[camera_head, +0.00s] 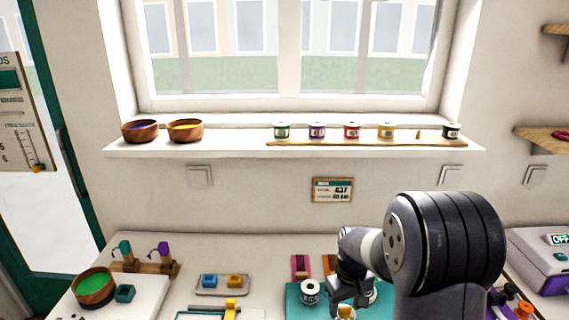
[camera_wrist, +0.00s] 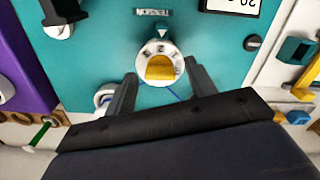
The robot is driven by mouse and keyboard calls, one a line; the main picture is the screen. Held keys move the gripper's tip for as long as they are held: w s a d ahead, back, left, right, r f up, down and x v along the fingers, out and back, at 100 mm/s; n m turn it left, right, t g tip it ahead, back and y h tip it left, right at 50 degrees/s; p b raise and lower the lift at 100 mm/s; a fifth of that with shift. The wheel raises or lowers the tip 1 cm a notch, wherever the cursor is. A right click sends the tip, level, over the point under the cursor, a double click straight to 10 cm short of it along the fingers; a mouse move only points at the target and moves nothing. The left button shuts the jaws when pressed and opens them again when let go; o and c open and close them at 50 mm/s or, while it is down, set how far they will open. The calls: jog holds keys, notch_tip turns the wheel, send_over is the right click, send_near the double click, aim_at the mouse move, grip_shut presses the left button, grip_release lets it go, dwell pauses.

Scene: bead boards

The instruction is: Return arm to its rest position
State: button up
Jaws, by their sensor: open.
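My arm reaches down over a teal board (camera_head: 296,304) at the bottom of the head view. My gripper (camera_head: 350,297) is low over that board, partly hidden by my own arm. In the wrist view my gripper (camera_wrist: 160,72) is open, one dark finger on each side of a white dial with a yellow knob (camera_wrist: 160,67). The word TENSION is printed by the dial on the teal board (camera_wrist: 100,60). I cannot tell whether the fingers touch the dial. Nothing is held.
A windowsill (camera_head: 230,148) holds two wooden bowls (camera_head: 185,130) and several spools (camera_head: 317,131). A white spool (camera_head: 310,292) is beside my gripper. A grey device (camera_head: 545,262) stands right.

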jog(key=shift+n, duration=1.2)
jog(key=shift+r+n, duration=0.3)
notch_tip(320, 180, up, 10)
jog(key=shift+r, duration=0.15)
